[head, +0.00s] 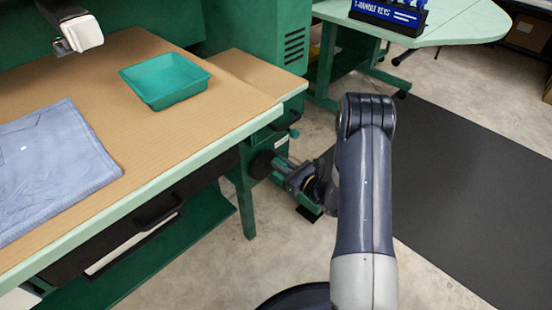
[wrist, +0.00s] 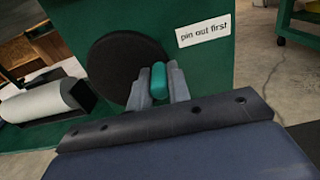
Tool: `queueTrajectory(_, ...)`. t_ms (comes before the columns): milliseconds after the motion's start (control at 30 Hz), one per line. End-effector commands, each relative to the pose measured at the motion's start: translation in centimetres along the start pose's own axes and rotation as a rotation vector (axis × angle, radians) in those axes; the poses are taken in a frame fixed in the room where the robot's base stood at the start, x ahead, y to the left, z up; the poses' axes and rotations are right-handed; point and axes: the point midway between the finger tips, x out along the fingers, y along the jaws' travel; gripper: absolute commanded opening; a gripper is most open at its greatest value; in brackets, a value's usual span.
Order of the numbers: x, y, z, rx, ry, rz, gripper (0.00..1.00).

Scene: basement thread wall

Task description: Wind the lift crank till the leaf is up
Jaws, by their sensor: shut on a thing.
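The lift crank shows as a dark round disc (wrist: 122,66) on a green housing, with a teal handle (wrist: 158,82) standing out toward me in the wrist view. My gripper (wrist: 158,88) is shut on that handle, one finger on each side. In the head view the dark disc (head: 262,164) is at the table's near right end, and my gripper (head: 284,166) reaches it from the right. A small teal knob (head: 294,133) sits above it. I cannot tell which surface is the leaf or how high it stands.
A label (wrist: 203,30) beside the disc reads "pin out first". The table (head: 205,130) carries a teal tray (head: 165,80) and a folded blue cloth (head: 50,165). A pale green table (head: 470,20) stands behind. Open floor and a dark mat (head: 450,180) lie to the right.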

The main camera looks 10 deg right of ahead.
Motion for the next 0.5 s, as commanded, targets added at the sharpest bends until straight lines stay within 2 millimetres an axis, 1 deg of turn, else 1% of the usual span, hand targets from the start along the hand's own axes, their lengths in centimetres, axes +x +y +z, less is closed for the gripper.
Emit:
queueTrajectory(167, 0.0, 0.0, 0.0, -0.001, -0.001, -0.001, 0.0)
queueTrajectory(267, 0.0, 0.1, -0.4, 0.0, 0.0, 0.0, 0.0)
queueTrajectory(367, 0.0, 0.7, -1.6, 0.001, 0.001, 0.002, 0.0)
queueTrajectory(500, 0.0, 1.9, -3.7, 0.005, 0.008, 0.007, 0.0)
